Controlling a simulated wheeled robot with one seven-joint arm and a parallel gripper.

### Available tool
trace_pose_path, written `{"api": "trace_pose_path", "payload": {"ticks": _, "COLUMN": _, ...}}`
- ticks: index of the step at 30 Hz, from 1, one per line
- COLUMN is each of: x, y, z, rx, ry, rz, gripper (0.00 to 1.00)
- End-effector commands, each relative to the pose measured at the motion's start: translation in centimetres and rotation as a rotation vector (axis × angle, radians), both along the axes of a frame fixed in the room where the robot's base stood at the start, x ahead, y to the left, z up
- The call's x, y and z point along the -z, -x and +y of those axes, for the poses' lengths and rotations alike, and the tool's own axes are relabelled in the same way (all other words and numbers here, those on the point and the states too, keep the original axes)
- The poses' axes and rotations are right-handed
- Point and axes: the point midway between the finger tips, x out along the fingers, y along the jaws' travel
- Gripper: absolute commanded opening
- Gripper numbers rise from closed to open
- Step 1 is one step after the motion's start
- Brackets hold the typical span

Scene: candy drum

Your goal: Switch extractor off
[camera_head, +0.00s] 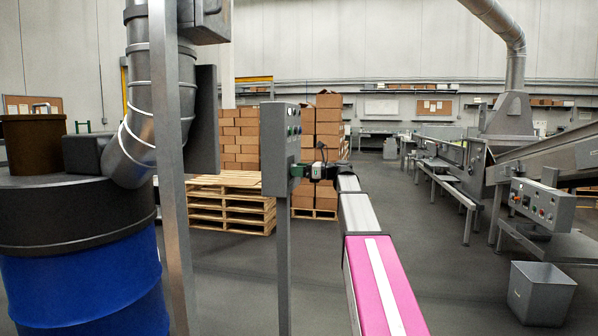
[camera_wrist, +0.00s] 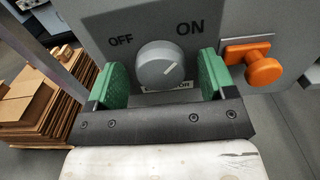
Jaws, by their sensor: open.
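The extractor switch is a round grey knob (camera_wrist: 160,66) on a grey control box (camera_wrist: 118,22), between the printed words OFF at left and ON at right. Its white pointer line slants up and right, toward ON. My gripper (camera_wrist: 162,80) is open, with one green finger to the left of the knob and one to the right. Small gaps seem to show between fingers and knob. In the head view my gripper (camera_head: 305,171) is at the right side of the post-mounted control box (camera_head: 280,148).
Stacked pallets (camera_head: 232,205) and cartons (camera_head: 240,140) stand behind the box. A blue drum (camera_head: 85,280) and a grey post (camera_head: 172,200) are at left. A grey bin (camera_head: 540,292) stands at right.

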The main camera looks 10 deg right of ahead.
Motion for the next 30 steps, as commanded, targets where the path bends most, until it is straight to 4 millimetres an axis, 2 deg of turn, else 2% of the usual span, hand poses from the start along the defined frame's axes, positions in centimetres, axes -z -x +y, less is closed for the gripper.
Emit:
{"api": "trace_pose_path", "payload": {"ticks": 4, "x": 0.01, "y": 0.0, "z": -0.01, "rx": 0.0, "ry": 0.0, "rz": 0.0, "gripper": 0.77}}
{"api": "trace_pose_path", "payload": {"ticks": 5, "x": 0.01, "y": 0.0, "z": -0.01, "rx": 0.0, "ry": 0.0, "rz": 0.0, "gripper": 0.73}}
{"api": "trace_pose_path", "payload": {"ticks": 6, "x": 0.0, "y": 0.01, "z": -0.02, "rx": 0.0, "ry": 0.0, "rz": 0.0, "gripper": 0.6}}
{"api": "trace_pose_path", "payload": {"ticks": 9, "x": 0.01, "y": 0.01, "z": -0.02, "rx": 0.0, "ry": 0.0, "rz": 0.0, "gripper": 0.3}}
{"api": "trace_pose_path", "payload": {"ticks": 20, "x": 0.01, "y": 0.04, "z": -0.02, "rx": 0.0, "ry": 0.014, "rz": -0.033, "gripper": 0.3}}
{"api": "trace_pose_path", "payload": {"ticks": 30, "x": 0.03, "y": 0.15, "z": 0.02, "rx": -0.001, "ry": 0.098, "rz": -0.232, "gripper": 0.3}}
